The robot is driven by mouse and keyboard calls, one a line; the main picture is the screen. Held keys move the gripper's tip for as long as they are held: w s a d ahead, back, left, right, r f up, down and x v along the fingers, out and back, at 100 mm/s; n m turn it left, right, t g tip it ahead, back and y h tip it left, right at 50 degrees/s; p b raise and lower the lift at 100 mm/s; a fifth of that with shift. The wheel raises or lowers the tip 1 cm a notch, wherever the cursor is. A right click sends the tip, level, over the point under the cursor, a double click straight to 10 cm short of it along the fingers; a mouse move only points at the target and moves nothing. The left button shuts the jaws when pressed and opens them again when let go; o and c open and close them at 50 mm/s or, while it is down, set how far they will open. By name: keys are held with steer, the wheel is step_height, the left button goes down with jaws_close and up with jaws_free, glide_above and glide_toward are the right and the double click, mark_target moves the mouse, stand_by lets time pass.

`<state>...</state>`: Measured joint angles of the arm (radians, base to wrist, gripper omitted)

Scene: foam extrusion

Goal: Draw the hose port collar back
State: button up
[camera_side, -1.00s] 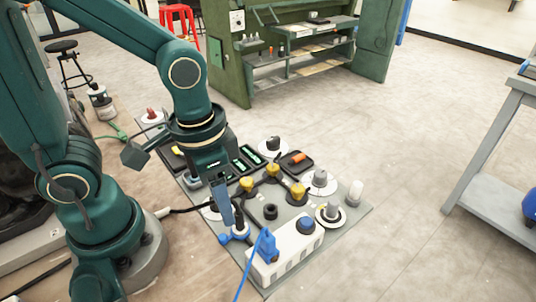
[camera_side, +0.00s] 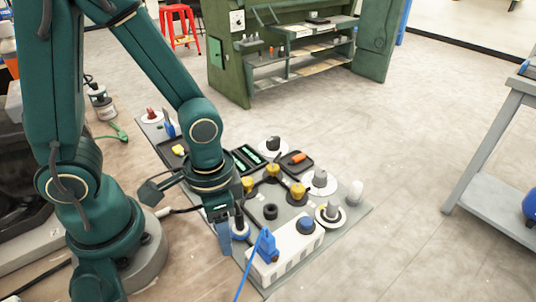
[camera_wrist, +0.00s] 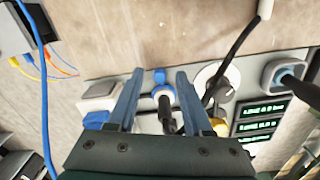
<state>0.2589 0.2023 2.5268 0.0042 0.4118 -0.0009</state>
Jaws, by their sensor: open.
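A small port with a white ring (camera_wrist: 163,93), a dark stem (camera_wrist: 167,116) and a blue tab (camera_wrist: 160,76) shows in the wrist view; I take it for the hose port with its collar. My gripper (camera_wrist: 160,73) is open, with one finger on each side of this port. I see gaps between the fingers and the ring. In the side view the dark-topped port (camera_side: 240,226) stands at the board's near left edge. My gripper (camera_side: 224,247) is low beside it and partly covers it. Which part is the collar is hard to tell.
A white block with a blue plug and cable (camera_side: 267,243) stands close to the right of the port. Yellow-capped fittings (camera_side: 272,170), round knobs (camera_side: 320,178) and green displays (camera_side: 247,160) fill the board behind. A black cable (camera_wrist: 237,45) runs close to one finger.

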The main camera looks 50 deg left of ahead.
jaws_close()
stand_by(1.4)
